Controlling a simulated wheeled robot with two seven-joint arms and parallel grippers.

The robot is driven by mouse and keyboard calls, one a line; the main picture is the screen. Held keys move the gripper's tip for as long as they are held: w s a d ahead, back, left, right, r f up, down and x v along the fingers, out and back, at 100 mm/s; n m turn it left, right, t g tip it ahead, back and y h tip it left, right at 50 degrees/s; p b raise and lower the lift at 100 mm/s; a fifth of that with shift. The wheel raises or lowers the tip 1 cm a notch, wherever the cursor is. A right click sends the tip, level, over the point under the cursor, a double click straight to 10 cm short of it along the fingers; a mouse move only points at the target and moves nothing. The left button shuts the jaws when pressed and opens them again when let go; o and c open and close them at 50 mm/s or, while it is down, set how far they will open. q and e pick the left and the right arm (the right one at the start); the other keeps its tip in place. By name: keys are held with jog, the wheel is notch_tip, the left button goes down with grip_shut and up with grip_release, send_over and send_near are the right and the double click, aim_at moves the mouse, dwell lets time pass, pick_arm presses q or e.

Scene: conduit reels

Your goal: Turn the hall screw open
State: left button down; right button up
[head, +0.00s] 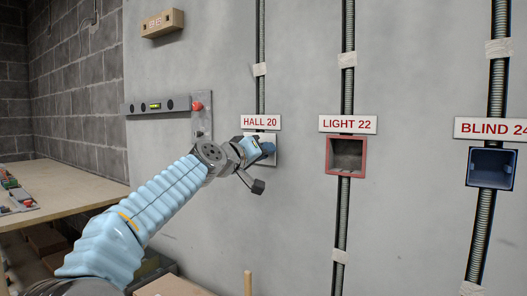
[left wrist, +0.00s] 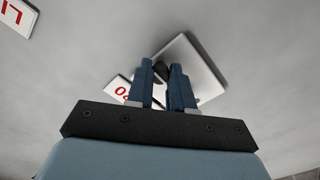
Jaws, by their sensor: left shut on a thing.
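The light grey hall plate (head: 272,159) is on the wall under the HALL 20 sign (head: 261,122), largely covered by my left gripper (head: 267,149) in the head view. In the left wrist view the plate (left wrist: 200,65) looks tilted, with part of the sign (left wrist: 121,90) beside it. There the two blue fingers of my left gripper (left wrist: 162,75) are shut on a small dark screw or knob (left wrist: 161,70) in front of the plate. The fingers hide most of it, so its turn angle cannot be told. My right gripper is in neither view.
A red open box (head: 346,172) under LIGHT 22 and a blue open box (head: 491,181) under BLIND 24 sit right on black conduits. A spirit level (head: 150,106) is on the wall at left. A wooden bench (head: 75,190) stands lower left.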

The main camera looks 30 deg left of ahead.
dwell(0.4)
pick_arm(q)
jog(key=c, duration=1)
grip_release()
jog(key=shift+s, duration=0.1)
jog(key=s+a+b, duration=0.1)
jog(key=s+b, duration=0.2)
jog(key=s, duration=1)
jog(key=shift+s, duration=0.3)
